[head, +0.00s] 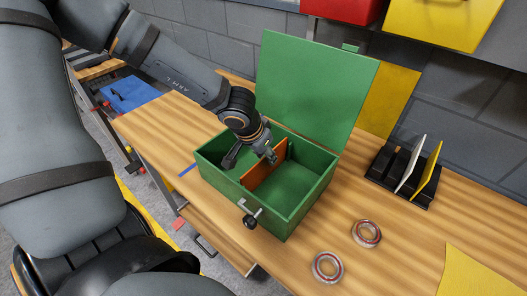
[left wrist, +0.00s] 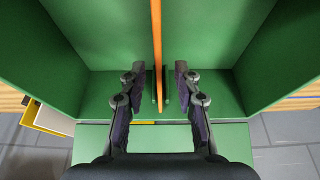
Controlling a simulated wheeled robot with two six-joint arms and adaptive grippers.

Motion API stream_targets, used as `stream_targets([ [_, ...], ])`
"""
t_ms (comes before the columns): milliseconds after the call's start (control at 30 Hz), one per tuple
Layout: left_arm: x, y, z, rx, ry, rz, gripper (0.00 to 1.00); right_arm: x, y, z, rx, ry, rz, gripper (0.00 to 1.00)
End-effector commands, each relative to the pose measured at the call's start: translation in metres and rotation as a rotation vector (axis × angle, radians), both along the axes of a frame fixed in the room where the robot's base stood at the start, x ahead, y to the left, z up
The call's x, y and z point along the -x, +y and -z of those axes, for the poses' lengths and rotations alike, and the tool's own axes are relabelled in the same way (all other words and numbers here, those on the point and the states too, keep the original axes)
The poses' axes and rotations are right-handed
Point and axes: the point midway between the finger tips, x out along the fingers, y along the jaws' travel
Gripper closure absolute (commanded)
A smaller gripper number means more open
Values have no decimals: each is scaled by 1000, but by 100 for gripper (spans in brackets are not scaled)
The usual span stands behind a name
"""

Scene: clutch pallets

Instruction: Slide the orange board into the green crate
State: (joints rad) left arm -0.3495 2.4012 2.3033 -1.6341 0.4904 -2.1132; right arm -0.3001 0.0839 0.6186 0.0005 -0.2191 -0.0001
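The green crate (head: 225,190) stands on the wooden bench with its lid (head: 312,90) up at the back. The orange board (head: 262,179) stands on edge inside the crate, well down between its walls. In the left wrist view the board (left wrist: 157,50) runs as a thin line between narrow green guides near the hinge side. My left gripper (head: 265,158) is at the board's rear end. In the left wrist view the left gripper (left wrist: 157,75) is open, one finger on each side of the board with gaps. My right gripper is out of view.
A black rack (head: 398,182) with a white and a yellow board stands right of the crate. Two metal rings (head: 327,267) lie in front of it. Red and yellow bins (head: 440,22) hang above. A blue box (head: 128,94) sits at the left.

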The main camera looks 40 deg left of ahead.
Motion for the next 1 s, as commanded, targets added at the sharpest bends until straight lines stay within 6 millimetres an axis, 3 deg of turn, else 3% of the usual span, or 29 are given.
stream_targets([
  [200, 13, 0, -35, 10, -7, -1, 68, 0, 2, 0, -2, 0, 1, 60],
  [400, 23, 1, -58, 6, -4, 1, 68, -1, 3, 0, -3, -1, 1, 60],
  [867, 27, 2, -63, 2, 1, 2, 68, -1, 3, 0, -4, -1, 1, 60],
  [1000, 26, 2, -80, 1, 1, 2, 68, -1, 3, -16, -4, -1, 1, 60],
])
